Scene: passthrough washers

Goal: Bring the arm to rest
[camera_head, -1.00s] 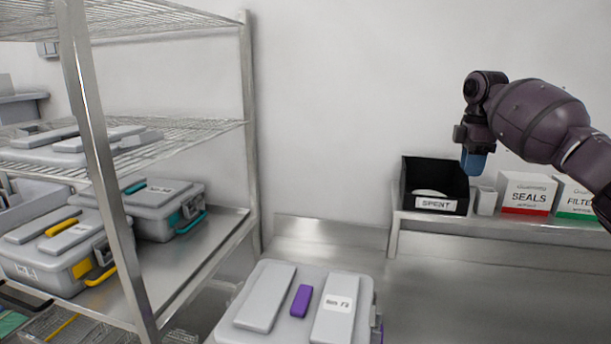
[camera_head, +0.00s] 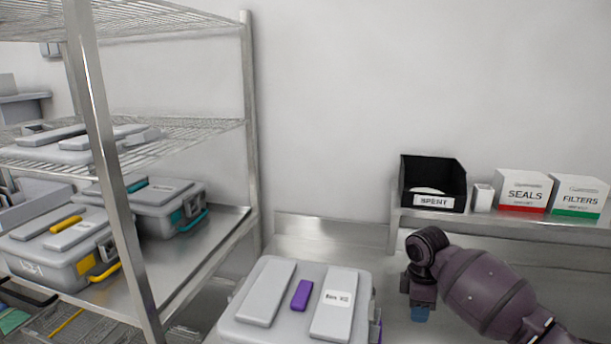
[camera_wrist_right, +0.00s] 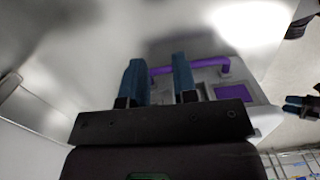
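My right arm comes in from the lower right in the head view. Its gripper (camera_head: 419,312) points down over the steel counter, to the right of the grey case with the purple tab (camera_head: 301,296). In the right wrist view the two blue fingers of this gripper (camera_wrist_right: 160,84) stand apart with nothing between them. The case with its purple handle (camera_wrist_right: 188,70) shows beyond the fingers, and they appear clear of it. My left gripper does not show in the head view; a dark gripper-like part with blue tips (camera_wrist_right: 298,104) at the right edge of the wrist view cannot be identified for sure.
A raised shelf (camera_head: 510,226) holds a black SPENT bin (camera_head: 433,185), a SEALS box (camera_head: 523,190) and a FILTERS box (camera_head: 578,195). A wire rack (camera_head: 250,130) with several grey cases stands at left. The steel counter (camera_head: 315,232) is bare behind the purple-tab case.

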